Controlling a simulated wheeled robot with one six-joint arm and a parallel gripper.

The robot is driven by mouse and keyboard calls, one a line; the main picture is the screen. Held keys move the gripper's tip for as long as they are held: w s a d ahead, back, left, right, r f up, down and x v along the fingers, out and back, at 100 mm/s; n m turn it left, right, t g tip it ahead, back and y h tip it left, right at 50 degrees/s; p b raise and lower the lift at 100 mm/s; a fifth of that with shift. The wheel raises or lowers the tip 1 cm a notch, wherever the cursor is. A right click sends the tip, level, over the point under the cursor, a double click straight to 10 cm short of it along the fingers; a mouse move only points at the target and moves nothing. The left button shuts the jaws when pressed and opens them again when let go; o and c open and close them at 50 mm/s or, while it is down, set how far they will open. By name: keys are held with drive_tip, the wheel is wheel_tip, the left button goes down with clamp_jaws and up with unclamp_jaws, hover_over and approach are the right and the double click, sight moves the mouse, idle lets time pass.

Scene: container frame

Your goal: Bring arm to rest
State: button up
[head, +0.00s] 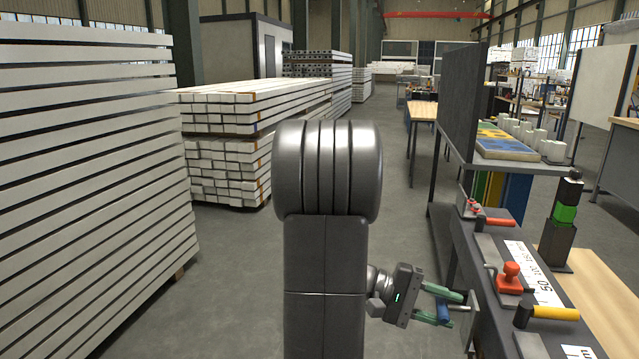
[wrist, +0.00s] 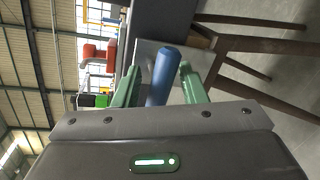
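My gripper (head: 455,308) is low at the right of my arm in the head view, its green fingers pointing at the near side of the bench. It is open, with one finger on each side of a blue handle (head: 443,311). In the wrist view the blue handle (wrist: 163,76) stands between the two green fingers, with gaps visible beside it. A pale metal plate (wrist: 146,52) is behind the handle. My arm is bent, with its thick links upright in the middle of the head view.
Stacked white beams (head: 85,180) stand at the left. The floor between is clear.

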drive_tip(key=shift+r+n+g+p, duration=0.3)
drive_tip(key=shift+n+p, duration=0.5)
drive_tip(key=shift+p, duration=0.4)
drive_tip(key=shift+f+n+p, duration=0.15)
drive_tip(key=shift+n+p, duration=0.45)
drive_tip(key=shift+p, duration=0.1)
drive_tip(key=shift+s, duration=0.1)
